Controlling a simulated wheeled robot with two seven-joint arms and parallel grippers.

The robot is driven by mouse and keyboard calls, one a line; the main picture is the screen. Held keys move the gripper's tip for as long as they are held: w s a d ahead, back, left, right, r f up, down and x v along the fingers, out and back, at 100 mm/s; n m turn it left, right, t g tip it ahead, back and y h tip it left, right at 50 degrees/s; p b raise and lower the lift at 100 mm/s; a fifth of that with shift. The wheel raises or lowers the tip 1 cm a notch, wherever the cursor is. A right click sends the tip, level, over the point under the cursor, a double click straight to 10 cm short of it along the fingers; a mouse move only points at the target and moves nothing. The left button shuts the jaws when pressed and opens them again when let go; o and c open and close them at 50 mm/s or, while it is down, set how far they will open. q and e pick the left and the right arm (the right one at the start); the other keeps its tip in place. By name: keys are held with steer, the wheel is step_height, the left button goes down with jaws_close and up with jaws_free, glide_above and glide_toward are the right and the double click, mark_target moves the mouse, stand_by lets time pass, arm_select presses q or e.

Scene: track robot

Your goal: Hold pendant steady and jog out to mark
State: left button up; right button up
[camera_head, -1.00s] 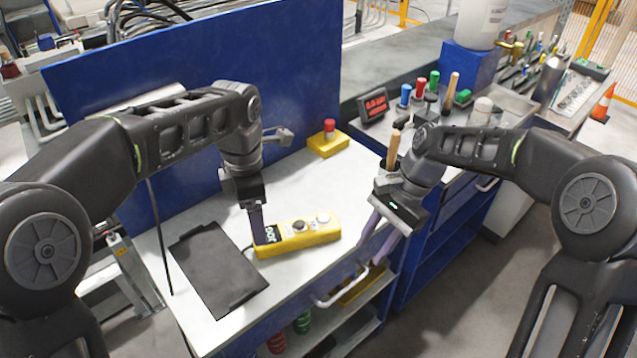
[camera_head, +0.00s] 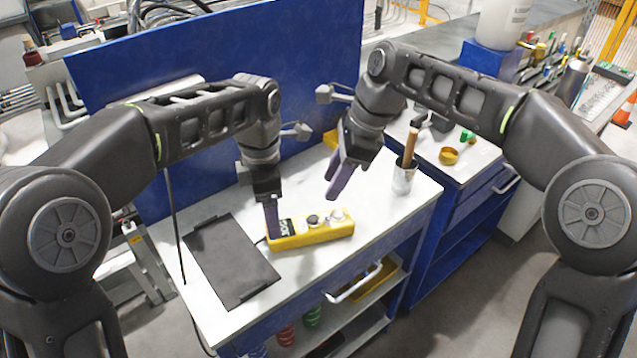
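The yellow pendant (camera_head: 318,234) lies on the white tabletop, with a small display at its left end and two round knobs on its top. My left gripper (camera_head: 272,222) points down at the pendant's left end, its purple fingers at the display end. Whether they grip it or only rest against it I cannot tell. My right gripper (camera_head: 338,182) hangs in the air above and behind the pendant's right end, its purple fingers apart and empty. A yellow box (camera_head: 331,139) at the back is mostly hidden behind my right gripper.
A black clipboard-like plate (camera_head: 232,262) lies left of the pendant. A metal cup (camera_head: 402,181) with a wooden-handled tool stands at the table's right. A blue panel (camera_head: 220,60) closes off the back. A blue cabinet (camera_head: 470,200) stands to the right. Bare tabletop lies right of the pendant.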

mark_target(310, 229)
arm_select(q)
steer(key=shift+f, duration=3.85)
steer(key=shift+c, duration=0.3)
jaws_close()
arm_select(e)
jaws_close()
